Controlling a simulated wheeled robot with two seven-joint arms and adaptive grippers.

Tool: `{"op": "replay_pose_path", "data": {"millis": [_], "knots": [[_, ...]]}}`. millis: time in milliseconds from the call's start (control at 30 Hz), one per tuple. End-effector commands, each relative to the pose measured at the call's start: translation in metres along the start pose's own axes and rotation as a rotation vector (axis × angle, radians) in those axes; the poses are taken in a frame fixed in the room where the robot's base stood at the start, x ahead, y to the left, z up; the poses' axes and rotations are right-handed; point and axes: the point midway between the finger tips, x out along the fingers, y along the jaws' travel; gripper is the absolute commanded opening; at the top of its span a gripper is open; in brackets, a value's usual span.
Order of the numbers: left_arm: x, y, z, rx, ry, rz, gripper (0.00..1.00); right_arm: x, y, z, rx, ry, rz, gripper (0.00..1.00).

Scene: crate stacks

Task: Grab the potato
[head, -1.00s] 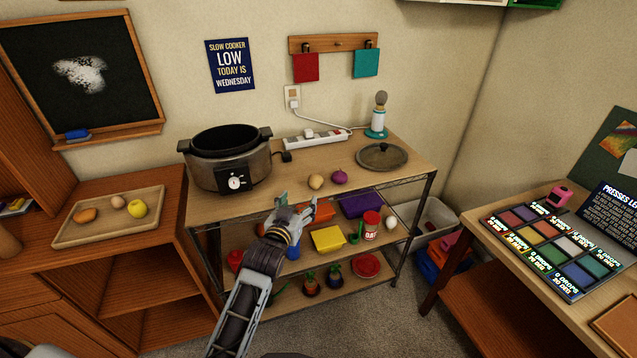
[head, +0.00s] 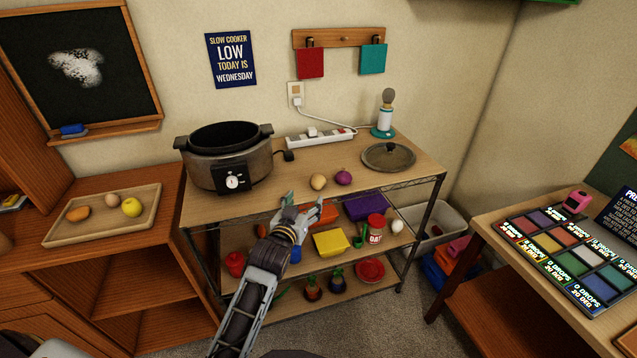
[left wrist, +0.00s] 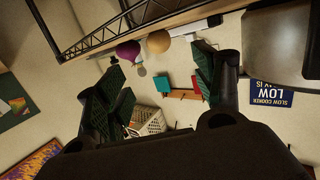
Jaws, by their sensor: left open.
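The potato (head: 318,182) is tan and round and lies on the top board of the wire shelf (head: 290,193), near its front edge, just left of a purple onion (head: 343,178). In the left wrist view the potato (left wrist: 158,42) shows upper middle, between and beyond the fingers, with the onion (left wrist: 128,50) beside it. My left gripper (head: 305,204) is open and empty, in front of the shelf's front edge, just short of the potato and apart from it. It also shows in the left wrist view (left wrist: 158,78). My right gripper is not in view.
A slow cooker (head: 229,156) stands left of the potato, and its lid (head: 388,156) lies to the right. A power strip (head: 320,137) is behind. A yellow box (head: 331,242) and other goods fill the lower shelves. The board around the potato is mostly clear.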

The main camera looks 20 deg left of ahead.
Motion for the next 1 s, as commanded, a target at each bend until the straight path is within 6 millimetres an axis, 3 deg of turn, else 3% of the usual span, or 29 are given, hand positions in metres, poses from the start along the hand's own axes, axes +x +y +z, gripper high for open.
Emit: {"op": "replay_pose_path", "data": {"millis": [433, 800, 1000], "knots": [[0.035, 0.0, -0.001, 0.0, 0.001, 0.0, 0.68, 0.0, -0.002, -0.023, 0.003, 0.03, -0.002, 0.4], [0.066, 0.0, -0.001, 0.0, 0.001, 0.0, 0.68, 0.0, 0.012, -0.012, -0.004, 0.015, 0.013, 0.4], [0.079, 0.0, -0.001, 0.0, 0.001, 0.0, 0.68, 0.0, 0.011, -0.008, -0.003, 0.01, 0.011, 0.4]]}}
